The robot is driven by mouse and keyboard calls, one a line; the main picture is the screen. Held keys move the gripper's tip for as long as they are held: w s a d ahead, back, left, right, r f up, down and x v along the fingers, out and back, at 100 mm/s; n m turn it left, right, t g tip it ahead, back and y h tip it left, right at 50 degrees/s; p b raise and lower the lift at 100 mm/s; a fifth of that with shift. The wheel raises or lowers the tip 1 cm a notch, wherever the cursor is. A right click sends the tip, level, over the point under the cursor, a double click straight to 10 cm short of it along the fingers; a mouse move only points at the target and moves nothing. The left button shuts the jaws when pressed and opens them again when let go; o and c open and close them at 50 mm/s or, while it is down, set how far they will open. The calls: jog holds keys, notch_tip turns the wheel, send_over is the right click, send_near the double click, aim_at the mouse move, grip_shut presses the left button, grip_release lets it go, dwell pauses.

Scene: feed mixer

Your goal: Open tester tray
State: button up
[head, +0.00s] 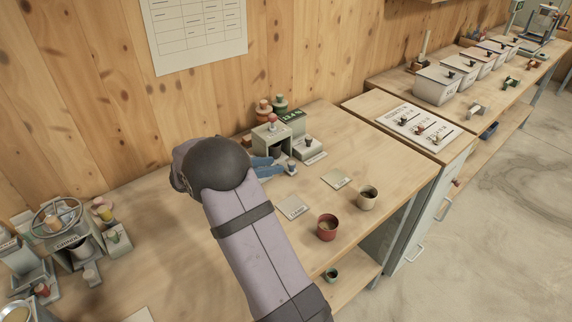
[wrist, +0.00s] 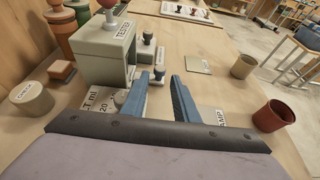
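The tester (wrist: 106,52) is a grey-green box labelled TESTER with a red knob on top. It stands left of my fingers in the wrist view. It also shows in the head view (head: 268,135), beyond my arm. My gripper (wrist: 160,77) has two blue fingers, apart with nothing between them. In the head view my gripper (head: 268,164) is in front of the tester, low over the bench. A small grey knob (wrist: 121,98) shows beside the left finger at the tester's front. I cannot tell whether it belongs to the tray, or how far the tray is out.
A red cup (head: 327,228) and a beige cup (head: 367,197) stand on the bench to the right. Labelled plates lie nearby. A block with a dark knob (head: 307,146) stands right of the tester. A round tan container (wrist: 31,98) is at the left.

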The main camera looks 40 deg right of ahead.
aim_at(291, 163)
jog(key=shift+p+x, duration=0.65)
jog(key=shift+x, duration=2.7)
grip_shut()
